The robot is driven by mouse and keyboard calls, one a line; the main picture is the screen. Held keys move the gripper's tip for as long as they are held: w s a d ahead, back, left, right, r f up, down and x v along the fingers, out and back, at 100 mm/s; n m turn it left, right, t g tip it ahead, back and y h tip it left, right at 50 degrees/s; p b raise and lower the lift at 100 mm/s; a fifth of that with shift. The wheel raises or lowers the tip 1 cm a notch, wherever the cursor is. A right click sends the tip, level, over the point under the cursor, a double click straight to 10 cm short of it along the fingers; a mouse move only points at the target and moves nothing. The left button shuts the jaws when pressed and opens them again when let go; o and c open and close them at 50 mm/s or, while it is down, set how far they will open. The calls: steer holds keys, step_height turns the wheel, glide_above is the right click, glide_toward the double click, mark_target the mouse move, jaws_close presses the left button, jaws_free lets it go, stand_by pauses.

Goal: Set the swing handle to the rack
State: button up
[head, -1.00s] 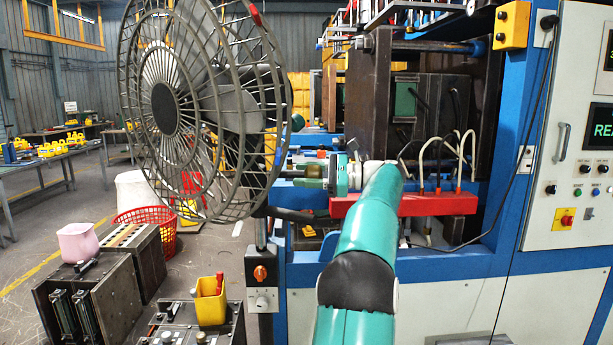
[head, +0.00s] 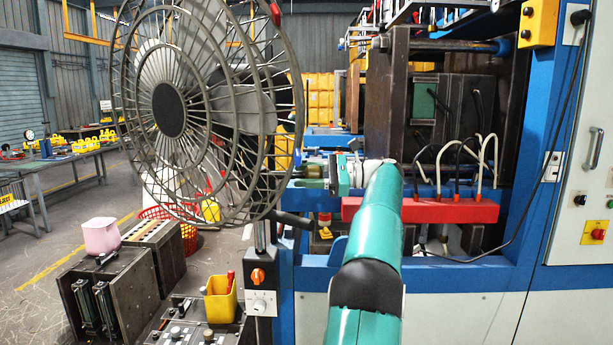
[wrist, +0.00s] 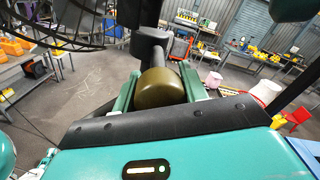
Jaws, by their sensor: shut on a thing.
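The swing handle has an olive-brown rounded grip (wrist: 160,88), joined to a dark post in the wrist view. My gripper (wrist: 158,80) has its green fingers on both sides of this grip and is shut on it. In the head view my gripper (head: 326,172) is at the end of my teal arm, pointing left behind the fan's right edge. A small part of the handle grip (head: 310,171) shows there, partly hidden by the fan's surroundings. I cannot tell which thing is the rack.
A large caged fan (head: 170,110) stands close on the left. A red block with hoses (head: 420,210) lies right of my gripper, in the blue machine frame (head: 480,270). A yellow cup (head: 220,300) stands on a box at the front. Open floor shows further left.

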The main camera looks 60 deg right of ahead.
steer(key=shift+r, duration=0.15)
steer(key=o, duration=1.4)
steer(key=shift+w+a, duration=0.1)
steer(key=shift+a, duration=0.05)
steer(key=shift+c, duration=0.2)
steer(key=shift+s+d, duration=0.2)
